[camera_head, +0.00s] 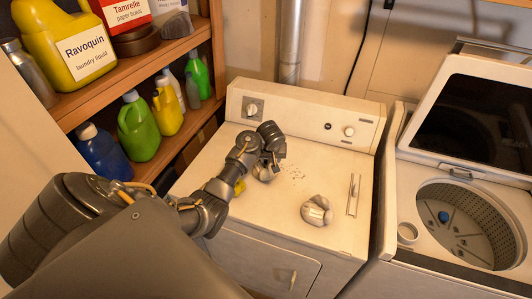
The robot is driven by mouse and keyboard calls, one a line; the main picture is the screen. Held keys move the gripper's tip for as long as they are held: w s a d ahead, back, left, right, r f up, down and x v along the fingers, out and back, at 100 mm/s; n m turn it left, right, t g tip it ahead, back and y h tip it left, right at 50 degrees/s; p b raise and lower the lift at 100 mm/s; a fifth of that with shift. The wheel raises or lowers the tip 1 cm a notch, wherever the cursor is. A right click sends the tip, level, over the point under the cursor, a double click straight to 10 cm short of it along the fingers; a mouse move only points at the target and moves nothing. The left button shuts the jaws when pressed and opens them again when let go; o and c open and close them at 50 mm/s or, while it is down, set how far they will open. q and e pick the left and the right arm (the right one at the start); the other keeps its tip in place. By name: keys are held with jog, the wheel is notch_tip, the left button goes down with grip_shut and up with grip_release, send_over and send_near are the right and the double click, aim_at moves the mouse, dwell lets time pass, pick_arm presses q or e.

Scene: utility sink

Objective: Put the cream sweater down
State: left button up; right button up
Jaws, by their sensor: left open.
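My left gripper (264,158) is over the back left of the white dryer top (290,210), pointing down, with its jaws open. A small pale, crumpled lump (264,171) lies on the dryer top right under the gripper; it is partly hidden by the fingers. A second cream-grey, crumpled bundle (317,211) lies on the dryer top to the front right, apart from the gripper. I cannot tell for sure which of the two is the cream sweater. My right gripper is not in view.
A bit of something yellow (240,187) shows behind my left wrist. An open top-loading washer (465,220) stands at the right, lid raised. A wooden shelf (120,72) with several bottles is at the left.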

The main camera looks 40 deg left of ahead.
pick_arm(q)
grip_shut()
jog(key=shift+r, duration=0.15)
